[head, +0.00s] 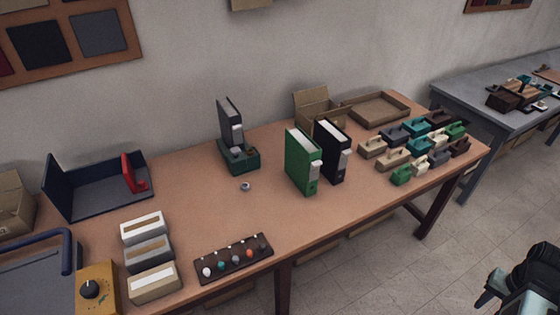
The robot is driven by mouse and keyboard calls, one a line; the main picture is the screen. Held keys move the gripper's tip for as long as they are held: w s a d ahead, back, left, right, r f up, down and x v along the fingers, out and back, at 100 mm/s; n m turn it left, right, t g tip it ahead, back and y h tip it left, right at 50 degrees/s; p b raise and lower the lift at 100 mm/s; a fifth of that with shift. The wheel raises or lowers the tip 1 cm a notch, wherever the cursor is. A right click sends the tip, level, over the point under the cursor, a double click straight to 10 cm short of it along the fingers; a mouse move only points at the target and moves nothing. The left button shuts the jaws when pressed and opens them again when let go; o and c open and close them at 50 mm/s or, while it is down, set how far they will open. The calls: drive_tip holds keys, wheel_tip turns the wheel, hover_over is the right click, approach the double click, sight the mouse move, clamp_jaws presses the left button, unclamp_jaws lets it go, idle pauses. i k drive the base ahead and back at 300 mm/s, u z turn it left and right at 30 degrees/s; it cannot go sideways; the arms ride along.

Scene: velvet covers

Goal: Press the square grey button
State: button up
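I cannot make out a square grey button for certain. A small grey-blue piece (245,186) lies on the table in front of a dark green stand (240,160); its shape is too small to tell. A yellow-orange box (97,285) at the lower left has a round black dial. A black and teal part of my arm shows at the lower right, off the table; whether its fingers are open is not clear.
A green binder (303,162) and a black binder (332,152) stand mid-table. Several small handled blocks fill the right end. Three pale boxes (148,252) sit left of the knob strip. A cardboard tray (376,108) lies at the back. The table's centre-left is clear.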

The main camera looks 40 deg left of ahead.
sight(236, 150)
drive_tip(key=u, duration=1.5)
